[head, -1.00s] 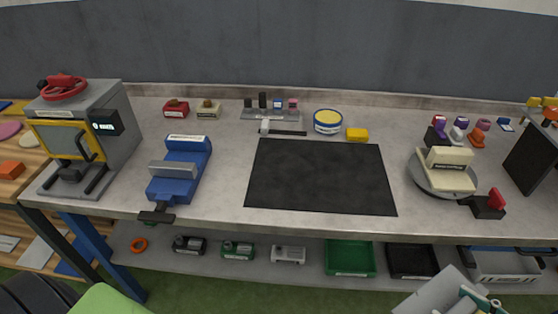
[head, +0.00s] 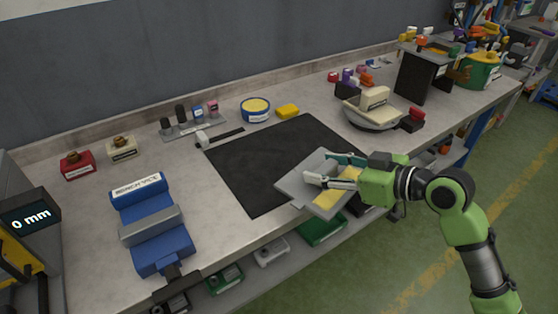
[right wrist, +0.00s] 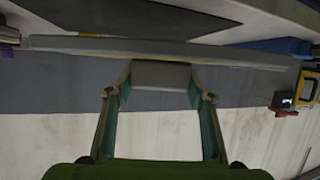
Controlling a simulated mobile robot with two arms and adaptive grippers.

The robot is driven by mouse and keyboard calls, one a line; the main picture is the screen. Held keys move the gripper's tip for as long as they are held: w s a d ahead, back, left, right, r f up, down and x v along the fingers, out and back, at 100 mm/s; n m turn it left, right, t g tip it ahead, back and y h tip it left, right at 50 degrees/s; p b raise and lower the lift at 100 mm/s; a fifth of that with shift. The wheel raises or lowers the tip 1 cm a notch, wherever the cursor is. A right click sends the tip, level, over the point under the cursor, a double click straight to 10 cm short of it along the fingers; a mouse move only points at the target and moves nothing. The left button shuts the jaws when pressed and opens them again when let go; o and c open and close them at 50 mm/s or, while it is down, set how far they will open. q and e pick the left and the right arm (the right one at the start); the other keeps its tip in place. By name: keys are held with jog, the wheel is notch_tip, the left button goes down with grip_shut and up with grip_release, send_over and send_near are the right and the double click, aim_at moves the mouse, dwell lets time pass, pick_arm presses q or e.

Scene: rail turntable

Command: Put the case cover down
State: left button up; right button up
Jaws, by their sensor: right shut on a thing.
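The case cover is a flat grey plate (head: 293,187) with a yellow patch, in the middle of the head view. My right gripper (head: 318,168) is shut on it. The cover is tilted in the picture and overlaps the front right part of the black mat (head: 250,160) and the bench's front edge. In the right wrist view, the cover (right wrist: 240,58) shows nearly edge-on, with a grey block on it (right wrist: 160,75) between my right fingers (right wrist: 160,90). I cannot tell its exact height above the bench. My left gripper is not in view.
A blue vise (head: 150,225) stands left of the mat. A turntable (head: 372,118) with a cream block stands to the right. A yellow-topped tin (head: 255,110) and a yellow block (head: 288,111) sit behind the mat. Much of the mat is bare. Bins (head: 320,230) sit on the shelf below.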

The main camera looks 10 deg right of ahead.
jog(key=w+d+r+m+h, duration=0.1)
jog(key=w+d+r+t+b, duration=0.1)
jog(key=w+r, duration=0.1)
jog(key=w+d+r+m+h, duration=0.1)
jog(key=w+r, duration=0.1)
jog(key=shift+d+r+m+h, duration=0.25)
jog(key=shift+d+m+h, duration=0.05)
jog(key=shift+d, duration=0.1)
jog(key=shift+w+d+r+t, duration=0.1)
jog(key=shift+w+r+t, duration=0.1)
jog(key=shift+r+t, duration=0.1)
jog(key=shift+w, duration=0.2)
jog(key=w+a+f, duration=0.4)
jog(key=w+a+f+p, duration=0.1)
jog(key=w+a+f, duration=0.3)
jog(key=w+a, duration=0.1)
jog(key=shift+w+f, duration=0.2)
jog(key=shift+f, duration=0.2)
jog(key=f, duration=0.3)
jog(key=shift+w+a, duration=0.25)
jog(key=shift+a, duration=0.15)
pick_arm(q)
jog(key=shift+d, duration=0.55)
pick_arm(e)
jog(key=shift+f, duration=0.5)
